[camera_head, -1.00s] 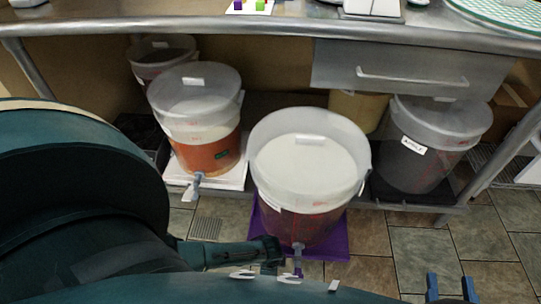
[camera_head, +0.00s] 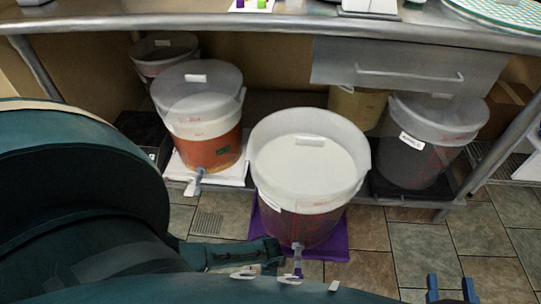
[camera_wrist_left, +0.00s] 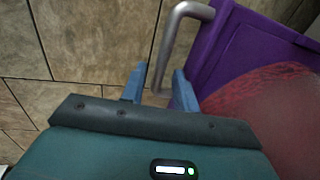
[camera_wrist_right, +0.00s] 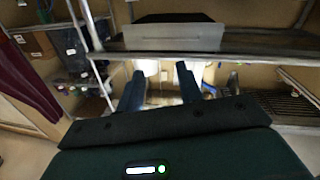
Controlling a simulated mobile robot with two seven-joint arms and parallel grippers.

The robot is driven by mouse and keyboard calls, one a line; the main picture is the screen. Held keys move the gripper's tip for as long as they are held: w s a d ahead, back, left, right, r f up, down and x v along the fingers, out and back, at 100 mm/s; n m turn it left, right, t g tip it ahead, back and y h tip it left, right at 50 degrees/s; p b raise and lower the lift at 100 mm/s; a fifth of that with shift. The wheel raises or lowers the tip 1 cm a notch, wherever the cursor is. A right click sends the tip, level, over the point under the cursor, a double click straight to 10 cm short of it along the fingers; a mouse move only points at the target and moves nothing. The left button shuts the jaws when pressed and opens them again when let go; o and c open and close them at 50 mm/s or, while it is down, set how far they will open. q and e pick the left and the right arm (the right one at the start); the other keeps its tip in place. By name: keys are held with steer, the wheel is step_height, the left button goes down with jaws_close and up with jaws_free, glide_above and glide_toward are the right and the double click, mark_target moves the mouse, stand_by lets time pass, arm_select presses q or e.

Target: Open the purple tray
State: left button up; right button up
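The purple tray (camera_head: 335,238) lies low, under a large white-lidded bucket (camera_head: 308,165), and sticks out in front of the shelf. In the left wrist view its purple edge (camera_wrist_left: 232,45) fills the upper right, and a grey bar handle (camera_wrist_left: 172,35) bends down from it. My left gripper (camera_wrist_left: 160,88) is open, with the lower end of the handle between its fingers; I cannot tell whether they touch it. In the head view its fingers are hidden by my arm. My right gripper (camera_head: 450,288) is open and empty, at the lower right, well away from the tray.
A white tray (camera_head: 236,178) with an orange-filled bucket (camera_head: 207,120) stands to the left. A dark bucket (camera_head: 425,150) stands on the shelf to the right. A grey drawer (camera_head: 400,75) hangs under the steel counter (camera_head: 300,25). Tiled floor (camera_head: 420,250) is clear at the right.

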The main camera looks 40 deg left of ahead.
arm_select(q)
steer(key=shift+o, duration=0.2)
